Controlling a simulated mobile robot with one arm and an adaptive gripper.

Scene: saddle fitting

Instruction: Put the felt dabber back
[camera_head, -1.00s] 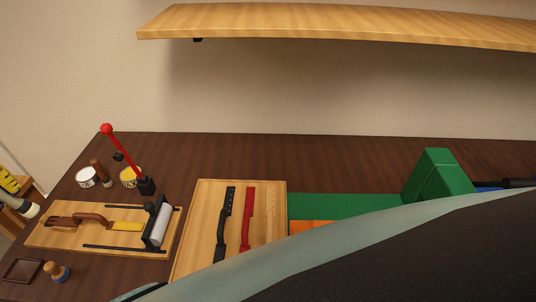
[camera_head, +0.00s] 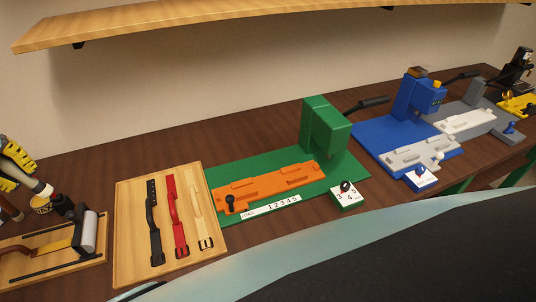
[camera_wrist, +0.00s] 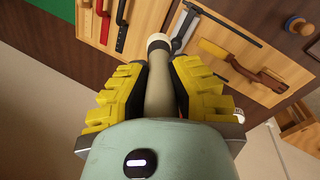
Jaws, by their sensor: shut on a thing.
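My gripper (camera_wrist: 158,92), with yellow ribbed pads, is shut on a grey-brown handle with a pale tip (camera_wrist: 158,42). This looks like the felt dabber. In the head view, my gripper (camera_head: 16,162) is at the left edge, and the pale tip (camera_head: 44,190) of the held dabber points down and right. It is above the table, near a yellow-labelled jar (camera_head: 41,204). The jar partly hides behind the dabber and nearby tools. I cannot tell whether the tip touches anything.
A wooden board with a roller (camera_head: 88,235) stands at lower left. Beside it is a tray (camera_head: 130,205) with black, red and pale straps. A green press (camera_head: 325,130) and a blue press (camera_head: 410,105) stand further right. A wooden shelf (camera_head: 240,18) hangs above.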

